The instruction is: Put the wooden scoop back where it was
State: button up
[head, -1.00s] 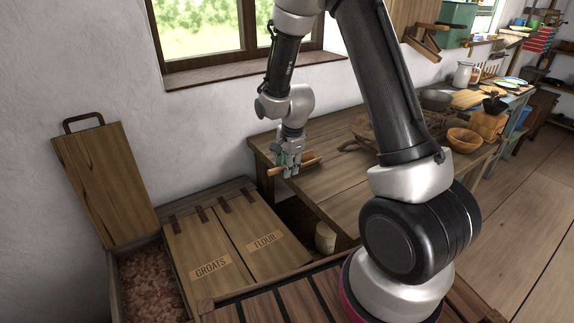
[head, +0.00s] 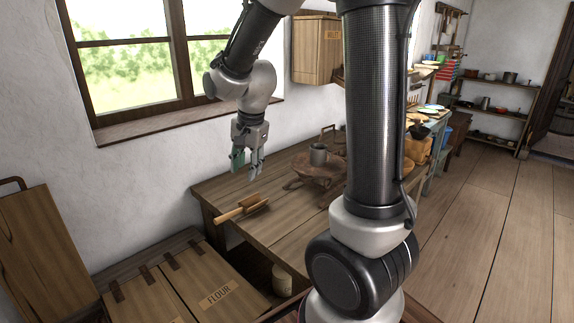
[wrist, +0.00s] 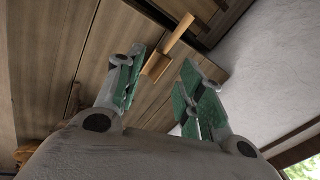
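The wooden scoop (head: 250,204) lies on the left end of the wooden table (head: 285,228), its handle pointing to the left edge. My gripper (head: 247,168) is open and empty, fingers pointing down, above the scoop and apart from it. In the wrist view the scoop (wrist: 157,64) shows between and beyond the two green-padded fingers (wrist: 163,72), with clear space on both sides. Nothing is held.
A lidded chest marked FLOUR (head: 190,290) stands left of the table. My arm hides part of the table's right side.

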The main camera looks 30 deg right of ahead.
jog(key=s+d+r+n, duration=0.1)
jog(key=s+r+n, duration=0.2)
jog(key=s, duration=0.4)
jog(key=s+d+r+n+t, duration=0.1)
jog(key=s+d+r+n, duration=0.1)
jog(key=s+n, duration=0.3)
jog(key=s+d+r+n, duration=0.1)
jog(key=s+r+n, duration=0.3)
jog(key=s, duration=0.5)
jog(key=shift+s+d+r, duration=0.25)
jog(key=shift+d+r, duration=0.15)
jog(key=shift+r, duration=0.1)
